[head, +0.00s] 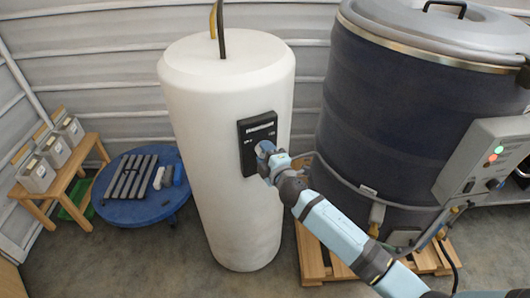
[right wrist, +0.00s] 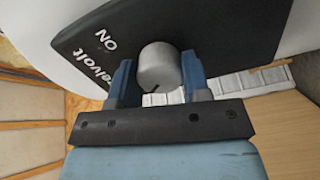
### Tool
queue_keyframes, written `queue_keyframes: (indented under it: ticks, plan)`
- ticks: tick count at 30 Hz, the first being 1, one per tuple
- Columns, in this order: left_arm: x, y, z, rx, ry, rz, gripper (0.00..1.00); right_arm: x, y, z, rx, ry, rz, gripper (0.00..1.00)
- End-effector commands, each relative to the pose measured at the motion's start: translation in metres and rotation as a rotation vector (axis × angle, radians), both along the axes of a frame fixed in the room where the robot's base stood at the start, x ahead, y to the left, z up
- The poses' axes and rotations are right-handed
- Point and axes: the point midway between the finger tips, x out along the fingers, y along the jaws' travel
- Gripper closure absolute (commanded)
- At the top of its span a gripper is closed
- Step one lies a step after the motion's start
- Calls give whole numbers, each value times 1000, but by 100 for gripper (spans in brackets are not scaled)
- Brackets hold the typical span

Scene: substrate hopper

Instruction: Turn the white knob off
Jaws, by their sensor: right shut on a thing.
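A black control panel (head: 257,135) is mounted on the side of a tall white cylindrical tank (head: 222,205). In the right wrist view the panel (right wrist: 140,38) carries the lettering "ON". The white knob (right wrist: 158,66) stands out from the panel, between the two blue fingers of my right gripper (right wrist: 157,82). That gripper is shut on the knob, and a small dark mark shows at the knob's lower edge. In the head view my right gripper (head: 267,158) is at the panel's lower part and hides the knob. My left gripper is in neither view.
A large dark drum (head: 385,125) stands on a wooden pallet (head: 312,255) at the right, with a grey control box (head: 480,160). A blue round table (head: 135,208) with grey bars and a wooden bench (head: 60,185) with bins stand at the left.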

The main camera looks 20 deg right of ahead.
Motion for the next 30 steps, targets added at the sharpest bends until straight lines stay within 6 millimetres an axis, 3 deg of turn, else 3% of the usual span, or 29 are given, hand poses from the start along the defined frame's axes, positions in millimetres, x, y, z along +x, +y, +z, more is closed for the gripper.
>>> queue_keyframes:
  ticks: [9,24,25,27,30]
  plan:
    - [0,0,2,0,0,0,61,0,0,0,-98,-14,0,80]
    - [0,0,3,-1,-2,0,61,0,0,-1,-114,-17,0,80]
    - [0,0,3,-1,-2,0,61,0,0,-1,-114,-17,0,50]
    - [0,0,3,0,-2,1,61,0,0,-1,-113,-17,0,34]
    - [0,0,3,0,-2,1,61,0,0,0,-112,-17,0,31]
